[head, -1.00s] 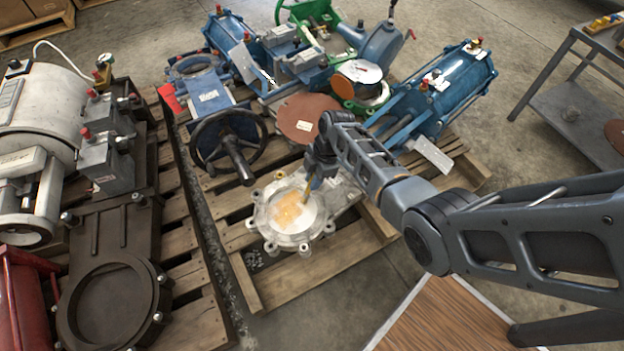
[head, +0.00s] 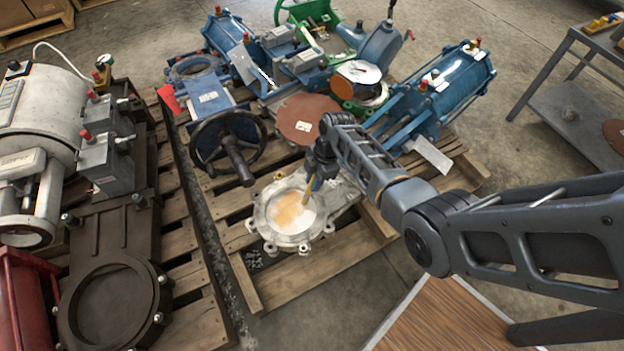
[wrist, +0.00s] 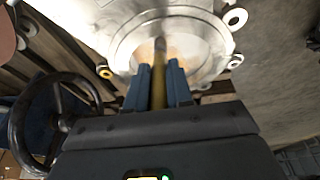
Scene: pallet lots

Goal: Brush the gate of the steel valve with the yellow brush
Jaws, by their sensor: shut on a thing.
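The steel valve (head: 292,215) lies flat on the wooden pallet in the middle of the head view, its round gate (head: 300,205) facing up. An orange-tan patch marks the left part of the gate. My gripper (head: 312,184) is shut on the yellow brush (head: 306,195) and hangs over the gate's upper right. In the wrist view, the fingers (wrist: 158,85) hold the brush handle (wrist: 158,80) between them, its tip over the gate. The steel valve's flange (wrist: 118,40) surrounds it. I cannot tell whether the bristles touch the gate.
A black handwheel (head: 229,147) stands left of and behind the steel valve. A rust-brown disc (head: 302,118) and blue valves (head: 440,90) lie behind. A dark valve (head: 112,300) lies on the left pallet. Bare floor (head: 330,300) is in front.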

